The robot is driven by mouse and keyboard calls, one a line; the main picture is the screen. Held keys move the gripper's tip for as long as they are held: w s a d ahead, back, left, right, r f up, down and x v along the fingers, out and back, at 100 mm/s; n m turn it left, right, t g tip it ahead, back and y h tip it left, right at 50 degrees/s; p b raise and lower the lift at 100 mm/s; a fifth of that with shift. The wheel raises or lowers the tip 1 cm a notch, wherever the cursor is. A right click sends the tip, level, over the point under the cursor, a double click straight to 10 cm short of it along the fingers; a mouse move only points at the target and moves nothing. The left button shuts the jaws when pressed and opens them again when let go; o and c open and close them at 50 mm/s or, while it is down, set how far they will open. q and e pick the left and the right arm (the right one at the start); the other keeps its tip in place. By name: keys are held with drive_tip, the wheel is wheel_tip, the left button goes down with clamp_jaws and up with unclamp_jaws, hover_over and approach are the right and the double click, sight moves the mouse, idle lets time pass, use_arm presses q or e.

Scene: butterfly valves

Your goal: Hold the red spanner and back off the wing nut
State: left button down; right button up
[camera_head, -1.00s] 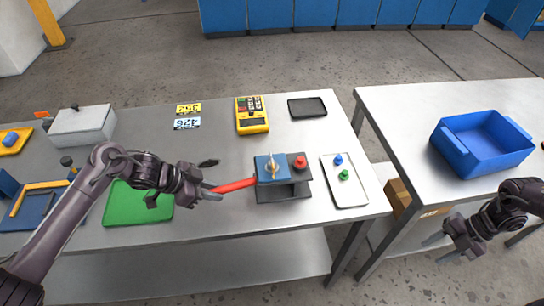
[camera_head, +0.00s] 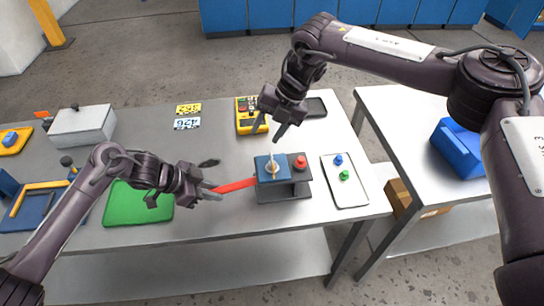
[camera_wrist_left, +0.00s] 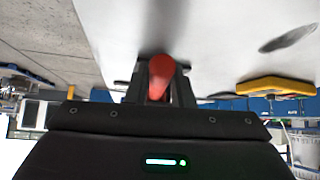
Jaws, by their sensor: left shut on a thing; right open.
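The red spanner (camera_head: 236,185) lies level, running from my left gripper to the blue block on the grey fixture (camera_head: 284,190). My left gripper (camera_head: 214,190) is shut on the spanner's free end; the red handle (camera_wrist_left: 161,72) also shows between its fingers in the left wrist view. The wing nut (camera_head: 272,181) appears at the foot of an upright stud (camera_head: 272,164) on top of the blue block; it is small and its wings are hard to make out. My right gripper (camera_head: 278,133) is open and empty, above and slightly behind the stud, pointing down.
A red knob (camera_head: 300,161) stands beside the blue block. A white tray (camera_head: 345,192) with blue and green knobs is to the right. A green mat (camera_head: 138,204) lies left. A yellow multimeter (camera_head: 250,115) and a dark tablet (camera_head: 316,107) lie behind, partly covered by my right gripper.

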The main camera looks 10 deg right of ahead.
sight(272, 161)
drive_tip(key=s+r+n+h, duration=0.3)
drive_tip(key=s+r+h, duration=0.1)
drive_tip(key=r+h, duration=0.1)
drive_tip(key=f, duration=1.1)
drive_tip(key=shift+w+d+f, duration=0.2)
drive_tip(key=shift+d+f, duration=0.05)
drive_tip(key=shift+f, duration=0.1)
